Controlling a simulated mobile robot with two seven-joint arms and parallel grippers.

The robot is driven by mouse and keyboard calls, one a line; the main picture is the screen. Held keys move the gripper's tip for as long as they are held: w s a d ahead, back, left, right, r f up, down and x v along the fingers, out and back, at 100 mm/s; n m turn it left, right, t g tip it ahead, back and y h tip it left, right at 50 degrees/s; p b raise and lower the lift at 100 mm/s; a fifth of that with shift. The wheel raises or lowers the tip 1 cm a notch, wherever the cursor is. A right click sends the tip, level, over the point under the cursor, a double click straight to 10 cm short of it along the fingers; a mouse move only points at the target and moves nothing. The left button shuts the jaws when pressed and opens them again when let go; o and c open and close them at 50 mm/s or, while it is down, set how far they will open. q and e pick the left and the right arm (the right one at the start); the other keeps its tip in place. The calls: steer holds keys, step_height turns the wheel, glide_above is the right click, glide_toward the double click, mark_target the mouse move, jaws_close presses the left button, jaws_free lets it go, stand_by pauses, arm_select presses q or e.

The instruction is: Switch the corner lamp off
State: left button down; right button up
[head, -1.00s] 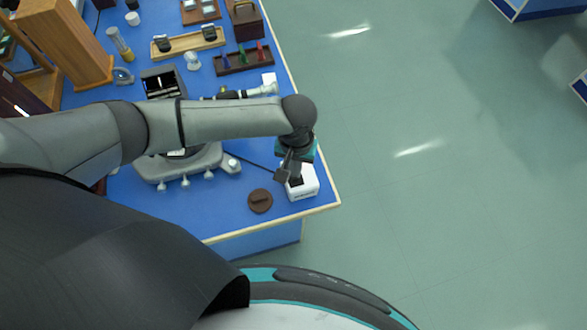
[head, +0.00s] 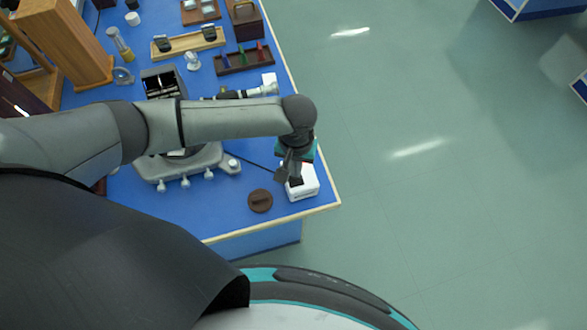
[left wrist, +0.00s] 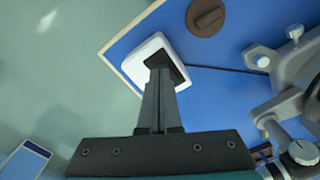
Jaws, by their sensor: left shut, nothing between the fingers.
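A white switch box (head: 308,189) with a dark rocker on top stands at the near right corner of the blue bench. The box also shows in the left wrist view (left wrist: 139,62), with a black cable running from it. My left gripper (head: 293,180) is shut and empty, pointing down over the box. In the left wrist view its fingertips (left wrist: 160,68) overlap the dark rocker and hide part of it. They look at or very near the rocker; contact is not clear. I cannot tell the rocker's position. No lamp is clearly identifiable. My right gripper is not in view.
A round brown disc (head: 260,201) lies left of the box. A grey instrument base with knobs (head: 197,166) stands behind it, partly under my arm. A wooden rack (head: 230,62) and other small items are farther back. Open floor lies right of the bench edge.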

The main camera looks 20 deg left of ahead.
arm_select(q)
steer(key=shift+f+b, duration=0.55)
steer(key=shift+f, duration=0.45)
stand_by(0.4)
steer(key=shift+r, duration=0.1)
step_height(320, 180, up, 7)
steer(key=p, duration=0.8)
steer(key=shift+p, duration=0.35)
